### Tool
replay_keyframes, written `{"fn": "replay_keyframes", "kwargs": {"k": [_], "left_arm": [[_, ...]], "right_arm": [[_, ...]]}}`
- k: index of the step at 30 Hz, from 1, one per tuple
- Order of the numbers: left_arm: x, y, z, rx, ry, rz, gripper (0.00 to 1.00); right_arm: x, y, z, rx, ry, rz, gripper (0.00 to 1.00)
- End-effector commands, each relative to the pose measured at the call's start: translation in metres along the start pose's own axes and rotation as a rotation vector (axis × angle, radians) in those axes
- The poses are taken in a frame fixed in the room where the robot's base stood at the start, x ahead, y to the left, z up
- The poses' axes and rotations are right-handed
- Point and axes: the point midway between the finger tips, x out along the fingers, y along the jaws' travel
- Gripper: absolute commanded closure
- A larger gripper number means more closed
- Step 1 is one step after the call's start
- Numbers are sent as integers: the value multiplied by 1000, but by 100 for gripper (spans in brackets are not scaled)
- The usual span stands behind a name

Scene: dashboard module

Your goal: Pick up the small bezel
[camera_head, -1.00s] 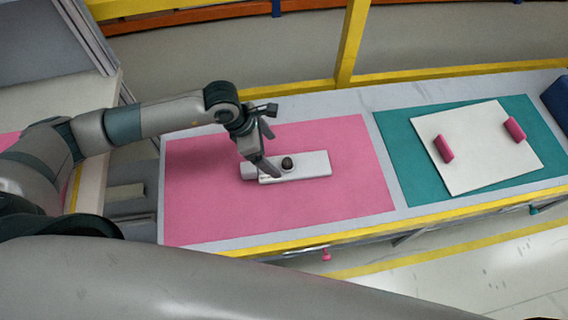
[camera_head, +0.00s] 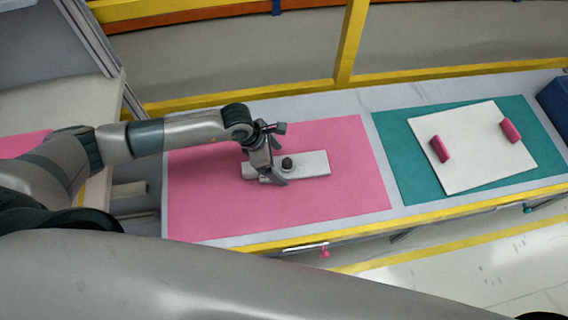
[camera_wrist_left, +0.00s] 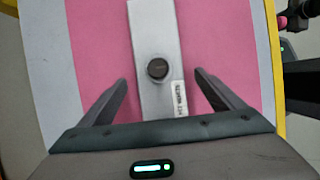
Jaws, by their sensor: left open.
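The small bezel appears to be the pale flat bar (camera_head: 316,163) with a dark round knob, lying on the pink mat (camera_head: 340,200). In the left wrist view the bar (camera_wrist_left: 155,35) runs lengthwise, with a small label beside its knob. My left gripper (camera_head: 271,180) is over the bar's left part in the head view. In the left wrist view its open fingers (camera_wrist_left: 160,80) stand one on each side of the bar, with gaps. A dark part with a green light at that view's upper right edge may be my right gripper (camera_wrist_left: 296,14); its jaws cannot be made out.
A white panel (camera_head: 475,165) with two pink blocks lies on a teal mat (camera_head: 415,140) to the right. A dark blue bin (camera_head: 554,101) stands at the far right. A yellow post (camera_head: 351,45) rises behind the table. The pink mat around the bar is clear.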

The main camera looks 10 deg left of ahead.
Motion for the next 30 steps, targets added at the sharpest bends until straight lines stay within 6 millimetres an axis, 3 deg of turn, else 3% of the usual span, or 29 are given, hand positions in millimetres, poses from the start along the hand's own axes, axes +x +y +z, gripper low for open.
{"fn": "replay_keyframes", "kwargs": {"k": [7, 21, 23, 27, 28, 30], "left_arm": [[19, 0, 0, 0, 1, -1, 12], [20, 0, 0, 0, 0, 0, 12], [20, 0, 0, 0, 0, 0, 24], [20, 0, 0, 0, 0, 0, 58], [20, 0, 0, 0, 0, 0, 63], [19, 1, 0, 0, -1, 0, 63]], "right_arm": [[-7, 0, -1, 0, 0, 0, 69], [-6, 1, 0, -1, 0, 0, 69], [-6, 1, 0, -1, 0, 1, 69], [-6, 2, 0, -1, -1, 2, 69], [-6, 2, 0, -1, -1, 2, 69], [-6, 2, 0, -1, -1, 2, 69]]}}
